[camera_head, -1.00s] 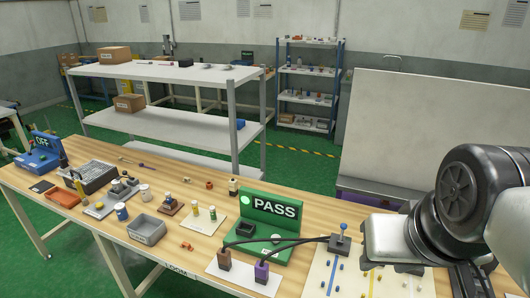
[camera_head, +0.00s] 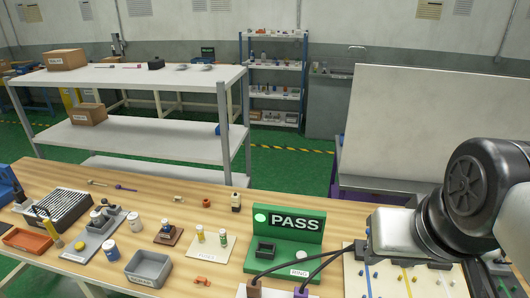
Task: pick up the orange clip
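A small orange clip (camera_head: 204,282) lies on the wooden table near the front edge, just right of the grey bin (camera_head: 148,268) and left of the green PASS stand (camera_head: 290,237). It looks clear of both. A second small orange-brown piece (camera_head: 206,203) lies further back on the table; its kind is too small to tell. My arm reaches in from the right edge, over the right part of the table, well away from the clip. The fingers of my gripper do not show.
Left of the bin stand white jars, a grey tray (camera_head: 77,252), a dark rack (camera_head: 60,208) and an orange tray (camera_head: 28,240). A white shelf unit (camera_head: 130,138) stands behind the table. Bare wood surrounds the clip.

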